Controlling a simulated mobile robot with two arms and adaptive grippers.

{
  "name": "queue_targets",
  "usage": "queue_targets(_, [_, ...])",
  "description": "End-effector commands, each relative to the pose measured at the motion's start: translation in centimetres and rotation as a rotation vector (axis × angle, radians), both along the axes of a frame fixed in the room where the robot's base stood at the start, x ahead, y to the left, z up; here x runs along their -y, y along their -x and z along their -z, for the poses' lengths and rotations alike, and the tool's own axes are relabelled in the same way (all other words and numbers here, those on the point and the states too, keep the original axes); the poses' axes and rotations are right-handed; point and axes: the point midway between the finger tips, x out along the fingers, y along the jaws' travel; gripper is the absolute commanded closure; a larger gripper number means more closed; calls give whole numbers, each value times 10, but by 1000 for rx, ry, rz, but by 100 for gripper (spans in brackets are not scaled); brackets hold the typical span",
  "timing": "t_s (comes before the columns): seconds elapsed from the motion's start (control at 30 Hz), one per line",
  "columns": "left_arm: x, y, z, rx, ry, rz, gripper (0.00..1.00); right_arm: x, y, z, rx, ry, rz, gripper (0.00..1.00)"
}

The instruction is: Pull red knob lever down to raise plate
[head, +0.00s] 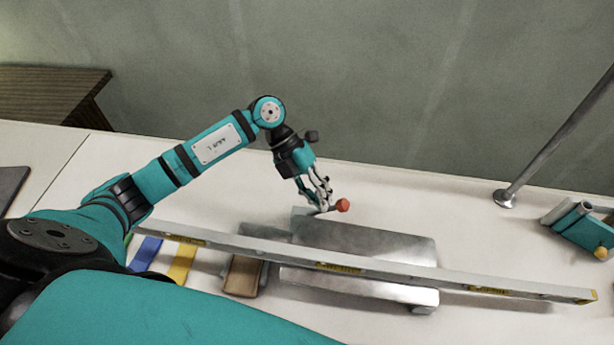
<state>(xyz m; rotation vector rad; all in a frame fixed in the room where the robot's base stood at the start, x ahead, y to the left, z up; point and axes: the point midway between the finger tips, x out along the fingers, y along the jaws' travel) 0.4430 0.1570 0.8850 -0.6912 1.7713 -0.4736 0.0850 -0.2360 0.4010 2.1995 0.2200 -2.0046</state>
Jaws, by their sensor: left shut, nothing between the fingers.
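The red knob (343,205) shows in the head view, just right of my left gripper's fingertips. Its lever is mostly hidden by the fingers. My left gripper (325,203) is shut with nothing between its fingers. It points down beside the knob, close to it; I cannot tell whether they touch. The metal plate (365,238) lies behind a long level, over a metal base (350,283) on the white bench. My right gripper is not in view.
A long spirit level (400,274) lies across the bench in front of the plate. A wooden block (243,276), a yellow strip (183,262) and a blue strip (146,253) lie left. A metal post (504,199) and a teal tool (583,229) stand right.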

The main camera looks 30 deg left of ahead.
Motion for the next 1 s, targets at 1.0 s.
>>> queue_targets(1.0, [38,-24,36,-63,-232,4,100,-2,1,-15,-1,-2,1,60])
